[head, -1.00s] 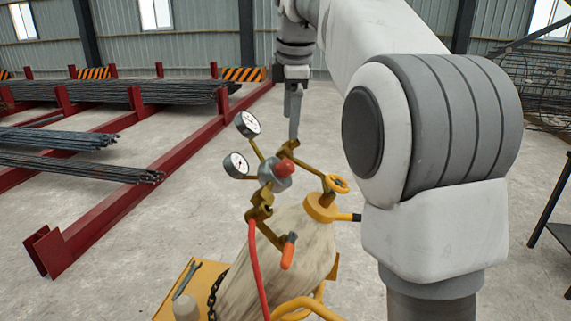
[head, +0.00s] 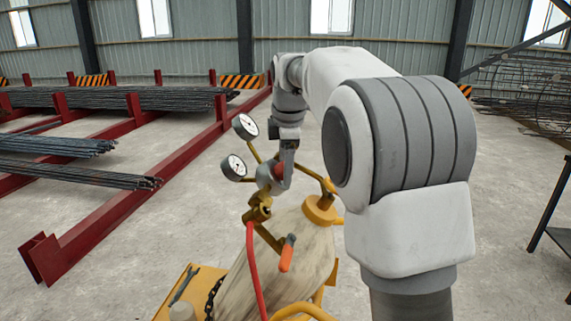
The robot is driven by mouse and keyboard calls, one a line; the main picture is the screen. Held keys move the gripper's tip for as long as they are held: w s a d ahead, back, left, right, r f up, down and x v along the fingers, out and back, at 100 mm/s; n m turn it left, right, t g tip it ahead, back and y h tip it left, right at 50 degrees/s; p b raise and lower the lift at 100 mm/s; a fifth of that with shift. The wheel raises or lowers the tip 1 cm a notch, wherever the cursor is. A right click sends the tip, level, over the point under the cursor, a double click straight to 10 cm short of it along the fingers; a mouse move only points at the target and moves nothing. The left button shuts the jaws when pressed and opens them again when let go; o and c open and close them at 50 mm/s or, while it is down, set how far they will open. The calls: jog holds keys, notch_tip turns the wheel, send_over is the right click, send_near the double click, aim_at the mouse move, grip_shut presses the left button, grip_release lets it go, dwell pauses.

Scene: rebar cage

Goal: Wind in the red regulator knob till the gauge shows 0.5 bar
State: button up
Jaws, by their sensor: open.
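The red regulator knob (head: 277,170) shows only in part in the head view, on the front of the regulator body (head: 263,176). My gripper (head: 287,172) is at the knob, with a grey finger covering its right side. The jaws are open; whether they touch the knob I cannot tell. Two round white gauges stand to the left of the regulator, an upper one (head: 245,127) and a lower one (head: 233,167). Their needles are too small to read. The regulator sits on the gas cylinder (head: 290,262).
The cylinder stands on a yellow cart (head: 190,290) with a chain. Red racks with rebar (head: 75,170) lie left.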

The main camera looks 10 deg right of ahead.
grip_shut()
jog(key=shift+r, duration=0.1)
jog(key=shift+r+p, duration=0.1)
jog(key=shift+p, duration=0.65)
jog(key=shift+r+m+g+p, duration=0.15)
jog(key=shift+m+g+p, duration=0.3)
jog(key=shift+p, duration=0.75)
jog(key=m+g+p, duration=0.1)
jog(key=p, duration=0.3)
jog(key=shift+w+d+r, duration=0.1)
jog(key=shift+w, duration=0.05)
jog(key=p, duration=0.2)
jog(key=m+g+y+p, duration=0.1)
jog(key=p, duration=0.1)
jog(key=shift+w+f+g, duration=0.1)
jog(key=shift+f+g, duration=0.1)
jog(key=shift+g, duration=0.05)
jog(key=shift+w+d+f+m+g+p, duration=0.1)
jog(key=shift+f+m+g+p, duration=0.1)
jog(key=shift+m+g+p, duration=0.4)
